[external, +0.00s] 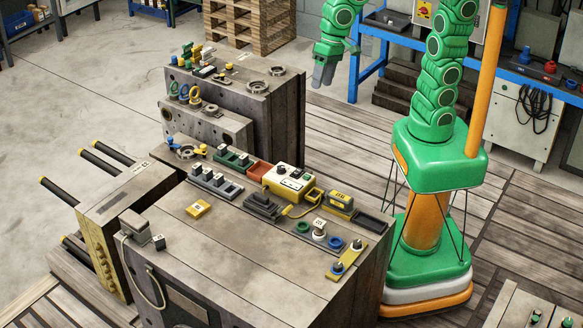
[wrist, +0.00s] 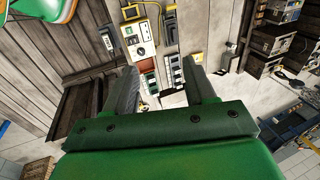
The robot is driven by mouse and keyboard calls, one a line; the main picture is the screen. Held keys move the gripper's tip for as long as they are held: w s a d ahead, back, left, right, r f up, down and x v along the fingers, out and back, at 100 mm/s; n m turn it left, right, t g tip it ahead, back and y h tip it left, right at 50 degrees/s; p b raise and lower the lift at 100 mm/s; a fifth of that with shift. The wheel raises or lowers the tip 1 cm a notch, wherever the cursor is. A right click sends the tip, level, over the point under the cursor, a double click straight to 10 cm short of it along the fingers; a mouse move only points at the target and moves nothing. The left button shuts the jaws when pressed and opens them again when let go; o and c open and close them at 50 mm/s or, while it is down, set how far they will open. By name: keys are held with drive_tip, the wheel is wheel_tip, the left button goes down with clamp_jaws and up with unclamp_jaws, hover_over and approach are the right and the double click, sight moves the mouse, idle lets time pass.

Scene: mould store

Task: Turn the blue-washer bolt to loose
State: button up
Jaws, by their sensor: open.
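In the external view, a yellow strap (external: 348,258) lies at the front right of the grey block's top (external: 240,235). It carries two upright bolts, and the nearer bolt (external: 338,268) appears to have a blue washer at its base. The farther bolt (external: 357,245) is too small for me to tell its washer colour. A separate blue ring (external: 335,243) lies just left of the strap. My gripper (external: 321,84) hangs above and behind the block, well apart from the bolts. In the wrist view my gripper (wrist: 163,88) is open, with nothing between its fingers.
A yellow and white control box (external: 289,180), a yellow gauge (external: 340,200) and a green ring (external: 302,227) are on the block. Taller grey moulds (external: 225,100) stand behind it. The control box also shows in the wrist view (wrist: 143,42). Open floor lies at left.

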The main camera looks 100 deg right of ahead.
drive_tip(key=w+a+f+m, duration=0.4)
drive_tip(key=w+a+f, duration=0.2)
drive_tip(key=a, duration=0.2)
drive_tip(key=m+g+h, duration=0.2)
drive_tip(key=m+g, duration=0.1)
drive_tip(key=m, duration=0.6)
hover_over(338, 265)
wheel_tip(338, 265, down, 26)
drive_tip(key=shift+w+d+r, duration=0.1)
drive_tip(key=shift+f, duration=4)
drive_tip(key=shift+c, duration=0.2)
